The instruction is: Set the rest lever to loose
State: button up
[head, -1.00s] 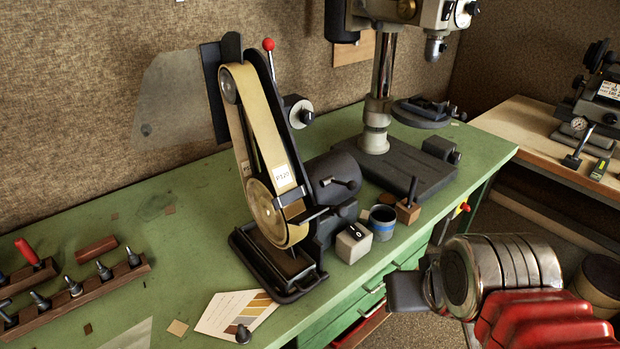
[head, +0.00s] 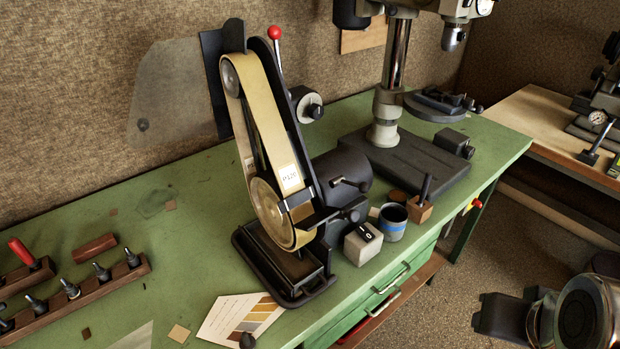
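The belt grinder (head: 262,130) stands on the green bench, its tan belt running up a tilted black frame. A small work rest (head: 301,212) sits in front of the lower wheel. Another lever with a red ball (head: 274,33) stands upright at the top of the grinder. My gripper (head: 500,318) shows partly at the lower right, off the bench and well away from the grinder. Its fingers are not clear.
The drill press (head: 388,120) stands behind. A wooden rack (head: 75,297) is at left.

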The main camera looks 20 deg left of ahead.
aim_at(363, 187)
jog(key=z, duration=0.1)
jog(key=k, duration=0.95)
jog(key=u, duration=1)
jog(key=i, duration=1.05)
jog(key=u, duration=0.1)
jog(key=k, duration=0.1)
jog(key=z, duration=0.15)
